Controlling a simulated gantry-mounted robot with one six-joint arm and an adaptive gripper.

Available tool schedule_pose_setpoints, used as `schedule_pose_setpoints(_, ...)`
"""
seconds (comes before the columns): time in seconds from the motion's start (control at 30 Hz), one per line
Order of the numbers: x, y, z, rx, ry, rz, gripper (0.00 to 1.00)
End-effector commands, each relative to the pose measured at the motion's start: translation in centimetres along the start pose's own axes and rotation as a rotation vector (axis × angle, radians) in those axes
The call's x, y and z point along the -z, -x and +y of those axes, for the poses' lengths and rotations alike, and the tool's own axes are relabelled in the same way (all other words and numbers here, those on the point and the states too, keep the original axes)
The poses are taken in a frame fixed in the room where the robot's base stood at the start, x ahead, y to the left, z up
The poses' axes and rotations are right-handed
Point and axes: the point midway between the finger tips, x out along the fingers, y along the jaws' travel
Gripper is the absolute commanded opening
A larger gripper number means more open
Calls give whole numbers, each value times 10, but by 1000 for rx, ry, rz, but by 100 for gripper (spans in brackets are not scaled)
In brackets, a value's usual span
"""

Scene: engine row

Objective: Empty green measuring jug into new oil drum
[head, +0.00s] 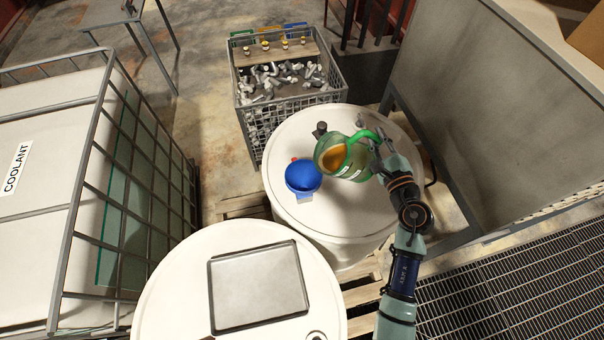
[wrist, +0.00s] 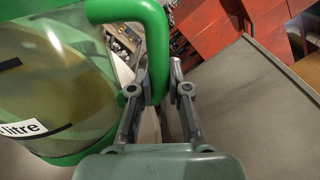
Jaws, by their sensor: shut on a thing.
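The green measuring jug (head: 342,158) holds amber liquid and is tilted, its mouth facing left and toward the camera in the head view. My gripper (head: 374,150) is shut on its green handle. In the wrist view my gripper (wrist: 160,76) has a finger on each side of the handle, and the jug (wrist: 60,100) fills the left, with a "litre" label. The jug is above a white drum (head: 290,128). A blue funnel (head: 303,176) sits on that drum, left of and below the jug mouth. No stream of liquid shows. No drum label is readable.
A nearer white drum (head: 170,295) carries a grey tray (head: 258,287). A mesh crate of metal parts (head: 290,80) stands behind. The caged coolant tank (head: 60,180) is at left, and a large grey box-like unit (head: 490,90) at right.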

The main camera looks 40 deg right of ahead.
Motion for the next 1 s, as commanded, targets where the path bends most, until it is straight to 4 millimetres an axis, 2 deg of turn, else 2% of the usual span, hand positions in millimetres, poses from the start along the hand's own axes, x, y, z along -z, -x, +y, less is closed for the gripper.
schedule_pose_setpoints(1.0, -7, 2, -9, 9, 118, 6, 0)
